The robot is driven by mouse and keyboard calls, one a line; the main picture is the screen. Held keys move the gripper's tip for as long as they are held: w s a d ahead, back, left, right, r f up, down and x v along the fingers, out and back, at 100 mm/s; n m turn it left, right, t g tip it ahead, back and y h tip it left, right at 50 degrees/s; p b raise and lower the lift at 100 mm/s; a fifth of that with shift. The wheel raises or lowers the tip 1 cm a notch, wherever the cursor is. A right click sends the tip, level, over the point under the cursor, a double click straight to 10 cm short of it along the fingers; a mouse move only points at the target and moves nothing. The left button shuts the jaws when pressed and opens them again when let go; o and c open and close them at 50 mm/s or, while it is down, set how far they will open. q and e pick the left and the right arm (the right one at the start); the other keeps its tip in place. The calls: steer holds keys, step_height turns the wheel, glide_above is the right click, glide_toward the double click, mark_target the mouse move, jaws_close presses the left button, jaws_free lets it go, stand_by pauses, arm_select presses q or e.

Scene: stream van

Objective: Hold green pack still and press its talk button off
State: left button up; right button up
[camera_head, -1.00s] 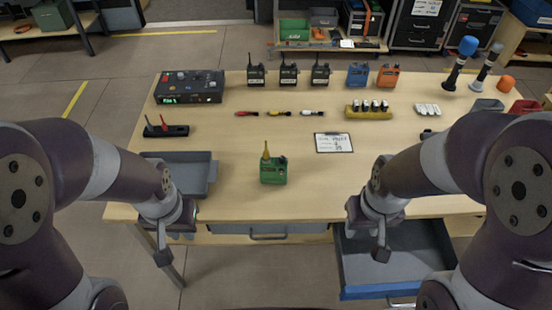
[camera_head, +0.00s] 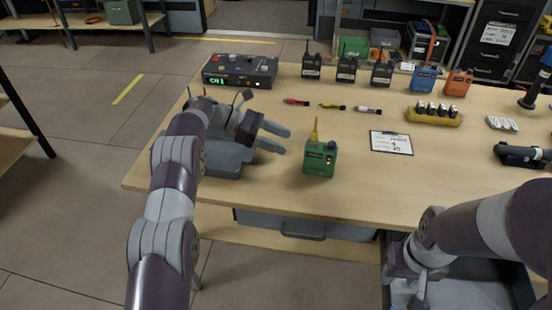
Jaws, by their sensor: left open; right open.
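The green pack (camera_head: 320,158) stands upright on the table near its front edge, with a short yellow antenna on top. Its talk button is too small to make out. My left gripper (camera_head: 279,139) is open and empty, reaching over the grey tray with its fingers pointing right toward the pack. A clear gap lies between the fingertips and the pack. My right gripper (camera_head: 408,290) is open, low at the front right over the pulled-out drawer, well away from the pack; its fingers are partly cut off by the frame's lower edge.
The grey tray (camera_head: 226,165) lies under my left gripper. A clipboard (camera_head: 391,142) lies right of the pack. Black packs (camera_head: 347,69), a control box (camera_head: 240,71) and a yellow battery holder (camera_head: 433,117) stand farther back. The open drawer (camera_head: 470,295) juts out at front right.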

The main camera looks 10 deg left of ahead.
mark_target(311, 159)
arm_select(q)
steer(key=shift+s+f+m+g, duration=0.3)
steer(key=shift+s+f+m, duration=0.1)
steer(key=shift+s, duration=0.1)
steer(key=shift+s+d+r+p, duration=0.1)
steer(key=shift+d+p, duration=0.15)
steer(key=shift+p, duration=0.15)
steer(key=p+x, duration=0.3)
steer(key=x, duration=0.2)
steer(key=shift+d, duration=0.1)
steer(key=d+f+b, duration=0.2)
steer(key=d, duration=0.1)
steer(key=shift+d, duration=0.4)
steer(key=shift+s, duration=0.1)
